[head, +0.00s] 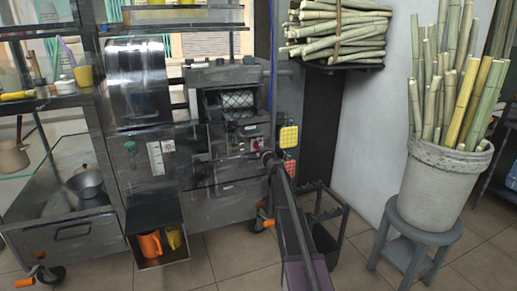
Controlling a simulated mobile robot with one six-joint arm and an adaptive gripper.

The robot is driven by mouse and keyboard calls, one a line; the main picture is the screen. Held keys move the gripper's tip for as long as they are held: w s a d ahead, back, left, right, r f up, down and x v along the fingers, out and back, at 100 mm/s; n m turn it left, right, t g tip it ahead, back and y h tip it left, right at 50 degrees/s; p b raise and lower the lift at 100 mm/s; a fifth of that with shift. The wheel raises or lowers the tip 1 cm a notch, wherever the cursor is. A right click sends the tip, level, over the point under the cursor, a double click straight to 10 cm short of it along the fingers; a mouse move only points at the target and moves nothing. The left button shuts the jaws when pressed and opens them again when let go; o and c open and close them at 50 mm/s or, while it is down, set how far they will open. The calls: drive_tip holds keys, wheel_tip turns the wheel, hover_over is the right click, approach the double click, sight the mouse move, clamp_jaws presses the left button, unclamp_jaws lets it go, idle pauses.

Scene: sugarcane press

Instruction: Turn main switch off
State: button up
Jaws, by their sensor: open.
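The steel sugarcane press (230,100) stands in the middle of the head view. A small red switch-like part (257,145) shows on its front, low at the right; I take it for the main switch. Its on or off position is too small to read. My arm rises from the bottom of the view, and my gripper (268,157) is at the press front, just below and right of the red part. It is open with nothing seen in it. I cannot tell whether it touches the switch, and its fingers are too small to make out.
A bucket of canes (443,180) on a blue-grey stool (415,235) is at the right.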

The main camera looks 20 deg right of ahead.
drive_tip(key=shift+s, duration=0.1)
drive_tip(key=s, duration=1.2)
drive_tip(key=shift+w, duration=0.1)
idle(0.3)
drive_tip(key=s+a+f+n+g+y+p, duration=0.2)
drive_tip(key=s+a+f+n+g+y, duration=0.3)
drive_tip(key=a, duration=0.6)
drive_tip(key=s+a+f+n+g+y+p, duration=0.15)
drive_tip(key=s+a+n+g, duration=0.25)
drive_tip(key=s+a+n, duration=0.55)
drive_tip(key=s+a+f+n+g+h+p, duration=0.25)
drive_tip(key=s+g, duration=0.25)
drive_tip(key=s, duration=0.6)
drive_tip(key=s+a+f+n+g+h+p, duration=0.1)
drive_tip(key=s+g+h+p, duration=0.25)
drive_tip(key=s, duration=0.65)
wheel_tip(320, 180, up, 37)
drive_tip(key=p, duration=3.6)
drive_tip(key=shift+a+r+p, duration=0.2)
drive_tip(key=shift+p, duration=0.1)
